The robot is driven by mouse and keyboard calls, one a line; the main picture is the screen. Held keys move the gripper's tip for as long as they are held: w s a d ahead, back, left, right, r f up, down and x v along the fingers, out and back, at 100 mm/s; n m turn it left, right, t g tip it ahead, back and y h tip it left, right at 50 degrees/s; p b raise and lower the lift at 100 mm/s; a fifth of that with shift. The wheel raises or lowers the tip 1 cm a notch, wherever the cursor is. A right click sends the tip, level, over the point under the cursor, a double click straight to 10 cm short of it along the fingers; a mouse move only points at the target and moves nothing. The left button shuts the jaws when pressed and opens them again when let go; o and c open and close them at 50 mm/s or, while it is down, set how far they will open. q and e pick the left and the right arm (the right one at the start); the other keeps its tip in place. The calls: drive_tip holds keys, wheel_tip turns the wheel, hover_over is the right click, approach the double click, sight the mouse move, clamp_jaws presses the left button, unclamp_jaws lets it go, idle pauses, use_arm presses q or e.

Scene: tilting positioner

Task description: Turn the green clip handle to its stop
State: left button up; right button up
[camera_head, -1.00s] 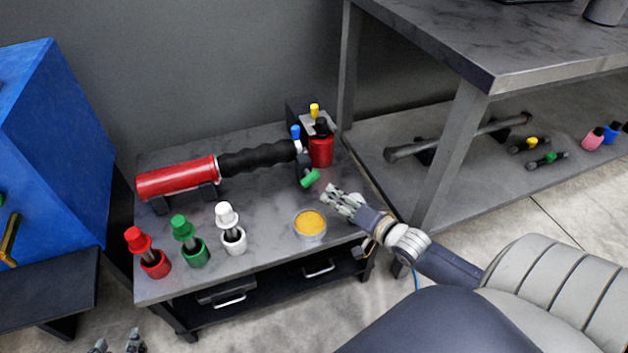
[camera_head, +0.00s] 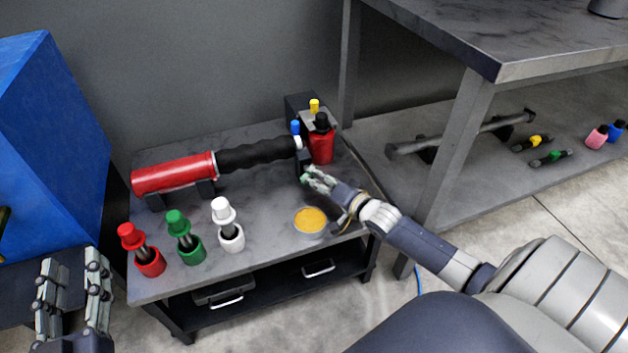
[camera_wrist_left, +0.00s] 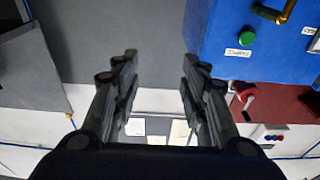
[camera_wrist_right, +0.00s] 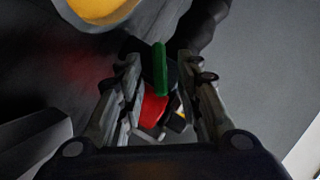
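The green clip handle (camera_wrist_right: 160,68) shows in the right wrist view as an upright green bar between my right fingertips, with a visible gap to the finger on each side. In the head view my right gripper (camera_head: 312,178) covers most or all of the handle, at the dark clip fixture (camera_head: 304,158) on the right end of the black ribbed grip (camera_head: 258,154). My right gripper (camera_wrist_right: 158,66) is open around the handle; contact is not visible. My left gripper (camera_head: 73,265) is open and empty at the lower left, beside the table; its fingers also show in the left wrist view (camera_wrist_left: 158,65).
A red cylinder (camera_head: 174,174) joins the ribbed grip. A red bottle (camera_head: 322,146) stands close behind the right gripper. A yellow-filled dish (camera_head: 310,221) sits in front. Red (camera_head: 150,262), green (camera_head: 190,250) and white (camera_head: 231,238) cups line the table's front. A blue cabinet (camera_head: 50,140) stands left.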

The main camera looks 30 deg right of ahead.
use_arm(q)
drive_tip(key=shift+s+d+r+t+h, duration=0.1)
drive_tip(key=shift+s+r+t+h, duration=0.1)
drive_tip(key=shift+r+t, duration=0.55)
drive_tip(key=shift+s+d+r+t+h, duration=0.15)
drive_tip(key=shift+r+t, duration=0.2)
drive_tip(key=shift+r, duration=0.75)
use_arm(e)
drive_tip(key=shift+x, duration=1)
use_arm(q)
drive_tip(key=shift+a, duration=0.1)
use_arm(e)
drive_tip(key=shift+c, duration=0.6)
clamp_jaws()
